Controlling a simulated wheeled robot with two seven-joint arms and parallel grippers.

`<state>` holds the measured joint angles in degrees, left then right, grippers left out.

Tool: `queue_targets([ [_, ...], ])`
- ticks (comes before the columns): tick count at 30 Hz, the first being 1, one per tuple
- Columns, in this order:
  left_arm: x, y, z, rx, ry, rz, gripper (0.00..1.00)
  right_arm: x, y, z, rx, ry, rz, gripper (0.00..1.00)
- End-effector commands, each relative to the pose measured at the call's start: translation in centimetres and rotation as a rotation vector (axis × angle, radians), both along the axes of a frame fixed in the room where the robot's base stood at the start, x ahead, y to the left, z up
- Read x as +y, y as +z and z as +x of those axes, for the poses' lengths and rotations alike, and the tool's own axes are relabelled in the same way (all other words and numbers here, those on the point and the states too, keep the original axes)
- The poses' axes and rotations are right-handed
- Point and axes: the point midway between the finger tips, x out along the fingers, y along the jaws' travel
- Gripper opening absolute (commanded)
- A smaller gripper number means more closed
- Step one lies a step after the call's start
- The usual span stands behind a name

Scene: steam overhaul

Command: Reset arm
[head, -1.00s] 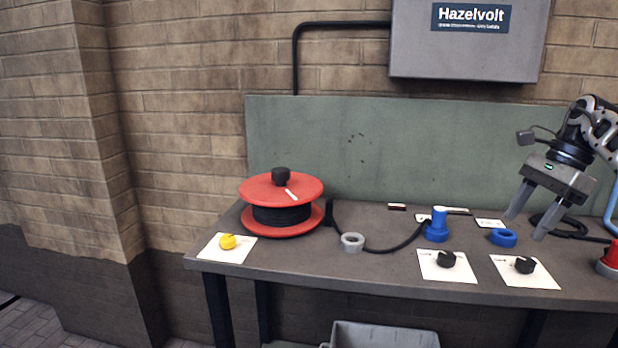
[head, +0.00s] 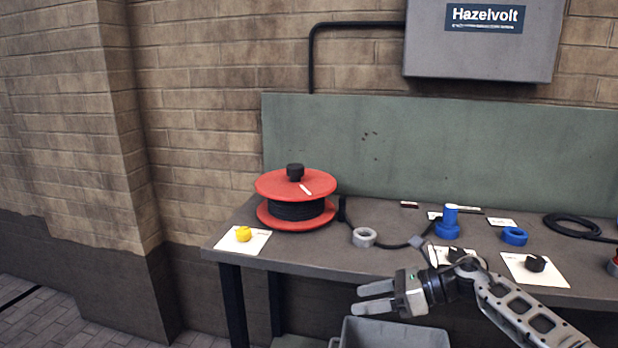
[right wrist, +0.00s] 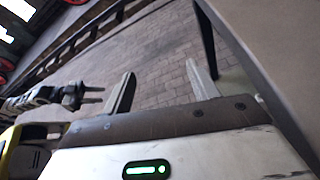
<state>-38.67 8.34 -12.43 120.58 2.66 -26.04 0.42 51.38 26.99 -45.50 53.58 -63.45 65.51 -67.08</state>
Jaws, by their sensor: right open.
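My right gripper (head: 374,298) is open and empty in the head view, in front of the bench's front edge and above the grey bin. Its fingers point left. My left gripper is not in the head view. An arm with a small dark gripper (right wrist: 88,94) shows at the left of the right wrist view; I take it to be my left one, and it is too small to tell open or shut.
The bench (head: 300,257) carries a red cable reel (head: 280,184), a yellow part (head: 243,234), a grey ring (head: 363,237), a blue plug (head: 448,224), a blue ring (head: 514,236) and black parts on white cards. A grey bin (head: 395,335) stands below. Floor at left is clear.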

Motion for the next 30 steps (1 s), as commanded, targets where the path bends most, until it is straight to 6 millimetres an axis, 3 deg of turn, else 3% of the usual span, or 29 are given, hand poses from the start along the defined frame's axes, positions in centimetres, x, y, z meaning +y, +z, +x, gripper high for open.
queue_targets([
  [1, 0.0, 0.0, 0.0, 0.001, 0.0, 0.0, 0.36, 2.8, -1.3, -1.7, 0.097, -0.064, 0.141, 0.59],
  [3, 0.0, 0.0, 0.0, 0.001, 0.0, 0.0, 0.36, 5.5, -1.8, -3.3, 0.249, -0.18, 0.344, 0.59],
  [6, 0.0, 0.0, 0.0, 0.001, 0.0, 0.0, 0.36, 7.4, -2.5, -5.5, 0.512, -0.359, 0.627, 0.59],
  [8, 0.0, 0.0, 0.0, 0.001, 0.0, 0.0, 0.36, 7.5, -3.0, -6.7, 0.688, -0.474, 0.794, 0.59],
  [14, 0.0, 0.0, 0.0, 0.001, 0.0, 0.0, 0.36, 4.2, -7.2, -12.1, 1.334, -0.882, 1.317, 0.59],
  [18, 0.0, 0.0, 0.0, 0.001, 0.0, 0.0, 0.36, 0.8, -11.4, -17.9, 1.776, -1.174, 1.642, 0.59],
  [22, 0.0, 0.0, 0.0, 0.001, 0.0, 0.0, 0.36, -1.3, -14.1, -23.4, 2.081, -1.397, 1.864, 0.59],
  [23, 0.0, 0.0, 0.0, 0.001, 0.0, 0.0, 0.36, -1.6, -14.5, -24.5, -2.057, 1.386, -1.834, 0.59],
  [27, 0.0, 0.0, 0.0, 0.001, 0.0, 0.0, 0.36, -2.4, -15.5, -27.8, -1.91, 1.308, -1.684, 0.59],
  [30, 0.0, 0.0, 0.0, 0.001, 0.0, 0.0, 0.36, -2.5, -15.7, -28.6, -1.877, 1.288, -1.65, 0.59],
])
